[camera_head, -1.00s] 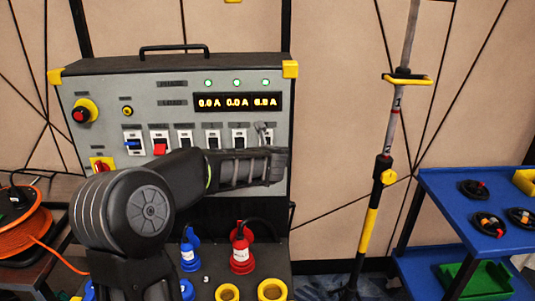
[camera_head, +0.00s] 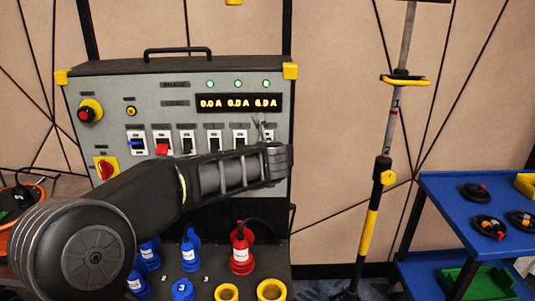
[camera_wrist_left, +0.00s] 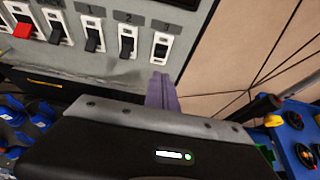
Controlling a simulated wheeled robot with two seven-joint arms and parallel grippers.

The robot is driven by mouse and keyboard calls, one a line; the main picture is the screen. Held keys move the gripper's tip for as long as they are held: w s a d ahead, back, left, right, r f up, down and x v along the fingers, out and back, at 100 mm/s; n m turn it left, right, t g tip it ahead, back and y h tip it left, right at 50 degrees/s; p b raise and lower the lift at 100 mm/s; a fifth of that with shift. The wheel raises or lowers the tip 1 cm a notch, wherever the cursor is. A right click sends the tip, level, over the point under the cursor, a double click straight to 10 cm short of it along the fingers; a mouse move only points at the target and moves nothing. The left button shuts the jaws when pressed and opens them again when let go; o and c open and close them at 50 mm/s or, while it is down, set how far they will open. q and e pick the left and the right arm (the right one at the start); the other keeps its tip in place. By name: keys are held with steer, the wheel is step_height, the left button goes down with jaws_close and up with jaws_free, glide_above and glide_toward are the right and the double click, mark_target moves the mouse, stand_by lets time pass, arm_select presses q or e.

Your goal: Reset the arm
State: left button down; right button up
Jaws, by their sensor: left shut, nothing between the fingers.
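My left arm reaches in from the left across the lower front of the grey control panel (camera_head: 165,93). My left gripper (camera_head: 263,130) points up at the panel's right end, by the rightmost rocker switch of the row. Its fingers are together with nothing between them; they also show in the left wrist view (camera_wrist_left: 162,82), just below the switch marked 3 (camera_wrist_left: 161,46). A small gap seems to separate them from that switch. A blue-lever switch (camera_head: 136,143) and a red-lever switch (camera_head: 163,146) sit at the row's left. My right gripper is out of view.
Blue plugs (camera_head: 190,250) and a red plug (camera_head: 241,248) stand below the panel near yellow rings (camera_head: 271,290). A black and yellow pole (camera_head: 369,220) stands to the right, beside a blue shelf cart (camera_head: 445,190). An orange cable reel lies at left.

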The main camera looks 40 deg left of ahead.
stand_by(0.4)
arm_select(q)
steer(key=d+f+m+h, duration=0.2)
steer(key=d+f+m, duration=0.4)
steer(key=f+m, duration=0.4)
steer(key=d+f+m+g+h, duration=0.1)
steer(key=d+f+m+h, duration=0.2)
steer(key=d+f+m, duration=0.55)
steer(key=d+f+m+h, duration=0.2)
steer(key=d+f+m, duration=0.3)
steer(key=f+m, duration=0.65)
steer(key=s+d+f+m+g+h, duration=0.35)
steer(key=s+d+f+m, duration=0.55)
steer(key=s+f, duration=0.35)
steer(key=s+d+f+m+g, duration=0.1)
steer(key=s+d+f, duration=0.2)
steer(key=s, duration=0.3)
steer(key=s+d+f+g+h, duration=0.1)
steer(key=s+d+f+g, duration=0.1)
steer(key=s, duration=0.4)
steer(key=s+d+f+m+g, duration=0.1)
steer(key=s+d+f+g, duration=0.1)
steer(key=s+d+f, duration=0.2)
steer(key=shift+s+d+f+m, duration=0.35)
steer(key=shift+s+f, duration=0.2)
steer(key=shift+s, duration=0.55)
steer(key=shift+h, duration=0.25)
